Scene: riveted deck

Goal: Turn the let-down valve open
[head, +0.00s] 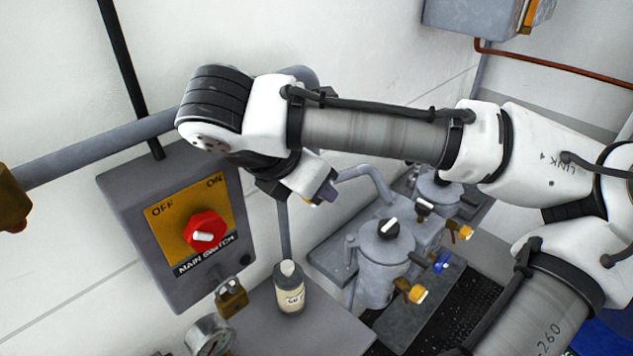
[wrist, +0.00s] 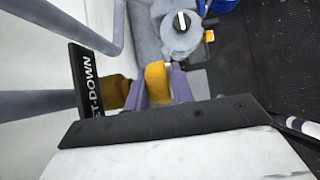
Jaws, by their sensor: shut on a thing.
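In the wrist view, the let-down valve shows a yellow handle (wrist: 156,78) beside a brownish brass body (wrist: 116,91). A black sign (wrist: 87,82), partly readable as "...T-DOWN", stands to its left. My gripper (wrist: 160,86) has its two purple fingers on either side of the yellow handle, shut on it. In the head view, my gripper (head: 327,193) is at the end of the bent arm, right of the main switch box. There the valve is mostly hidden behind my wrist. I cannot tell how far the handle is turned.
A grey main switch box (head: 165,235) with a red knob (head: 205,231) is at the left. A bottle (head: 290,289), a padlock (head: 231,298) and a gauge (head: 210,337) are below. Grey pipes cross the wall.

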